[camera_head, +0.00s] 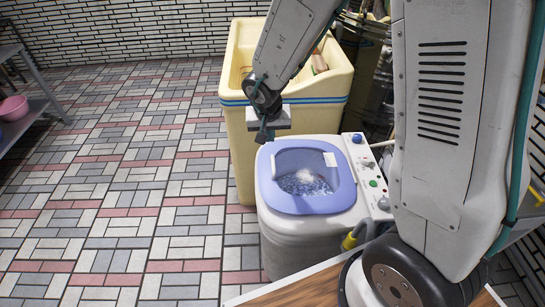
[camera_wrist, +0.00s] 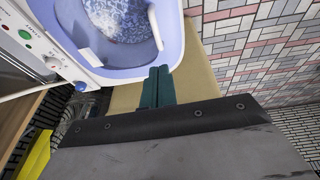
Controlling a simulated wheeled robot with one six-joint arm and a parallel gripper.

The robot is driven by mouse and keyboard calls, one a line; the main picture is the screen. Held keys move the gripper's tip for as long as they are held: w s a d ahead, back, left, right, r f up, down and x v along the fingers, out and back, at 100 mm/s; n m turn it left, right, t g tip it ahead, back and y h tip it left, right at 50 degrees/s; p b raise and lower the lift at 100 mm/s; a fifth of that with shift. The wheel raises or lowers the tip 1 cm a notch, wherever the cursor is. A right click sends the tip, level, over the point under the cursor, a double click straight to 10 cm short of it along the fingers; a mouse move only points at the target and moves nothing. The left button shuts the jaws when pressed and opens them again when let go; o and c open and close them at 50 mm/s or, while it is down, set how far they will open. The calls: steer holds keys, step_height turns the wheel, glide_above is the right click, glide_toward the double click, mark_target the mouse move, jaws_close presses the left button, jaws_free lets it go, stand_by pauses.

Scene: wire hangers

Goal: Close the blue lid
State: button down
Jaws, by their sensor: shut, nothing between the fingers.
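A small white washing machine (camera_head: 295,238) stands on the floor with a blue top, the blue lid (camera_head: 300,206), around a rounded opening. Water and foam show inside the opening. I cannot tell whether a separate clear panel lies over it. The blue part also shows at the top of the wrist view (camera_wrist: 130,73). My gripper (camera_head: 263,137) is above the machine's back left corner, by the blue rim. Its teal fingers are shut and empty in the wrist view (camera_wrist: 157,86). Whether they touch the rim cannot be told.
A tall cream sink (camera_head: 243,160) stands right behind the machine. A control panel with knobs (camera_head: 369,170) runs along the machine's right side. A wooden surface (camera_head: 310,287) lies in front. Tiled floor (camera_head: 130,200) to the left is free. A pink basin (camera_head: 13,108) sits on a far-left shelf.

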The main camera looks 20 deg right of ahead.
glide_above(273, 162)
steer(key=f, duration=0.9)
steer(key=shift+s+a+f, duration=0.25)
steer(key=shift+s+a, duration=0.05)
steer(key=shift+d+f, duration=0.1)
steer(key=shift+f, duration=1)
steer(key=shift+a+f+h, duration=0.15)
steer(key=shift+a+f, duration=0.05)
steer(key=shift+f, duration=0.4)
steer(key=shift+a+f+h, duration=0.15)
steer(key=shift+f, duration=0.65)
steer(key=shift+s, duration=0.1)
